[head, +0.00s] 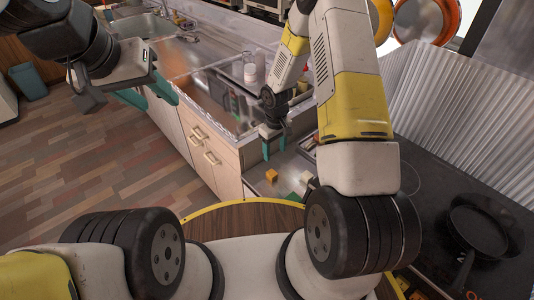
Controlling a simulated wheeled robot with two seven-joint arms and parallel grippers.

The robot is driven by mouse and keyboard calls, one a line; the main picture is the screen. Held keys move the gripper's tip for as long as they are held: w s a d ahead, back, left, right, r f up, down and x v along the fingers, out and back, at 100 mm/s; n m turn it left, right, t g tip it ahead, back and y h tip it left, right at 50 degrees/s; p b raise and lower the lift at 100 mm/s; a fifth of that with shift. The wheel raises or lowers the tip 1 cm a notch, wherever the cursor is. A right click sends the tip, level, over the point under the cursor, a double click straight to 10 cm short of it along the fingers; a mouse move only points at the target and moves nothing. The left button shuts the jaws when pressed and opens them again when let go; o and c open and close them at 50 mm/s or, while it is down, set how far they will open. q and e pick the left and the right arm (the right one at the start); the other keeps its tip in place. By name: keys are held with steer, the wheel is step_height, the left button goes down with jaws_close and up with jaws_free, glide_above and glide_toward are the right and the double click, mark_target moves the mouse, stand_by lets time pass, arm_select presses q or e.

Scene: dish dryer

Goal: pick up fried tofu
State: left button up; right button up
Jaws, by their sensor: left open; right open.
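A small orange-yellow block, which looks like the fried tofu (271,176), lies on the grey counter near the counter's left edge. My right gripper (273,151) points down above and just behind the block. Its two teal fingers are apart with nothing visible between them, and they do not appear to touch the block. My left gripper (148,96) is high at the upper left, over the floor beside the sink cabinets. Its teal fingers are spread and empty.
A pale block (308,179) and a partly hidden green item (293,199) lie right of the tofu. A black frying pan (480,229) sits on the dark stove (437,205). A dish dryer with dishes (237,99) stands behind my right gripper. A sink (140,25) is at the back left.

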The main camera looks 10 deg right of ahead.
mark_target(272, 173)
steer(key=shift+n, duration=0.3)
steer(key=f, duration=0.8)
steer(key=a+f, duration=0.1)
steer(key=f, duration=0.3)
steer(key=shift+s+f, duration=0.1)
steer(key=shift+s, duration=0.25)
jaws_close()
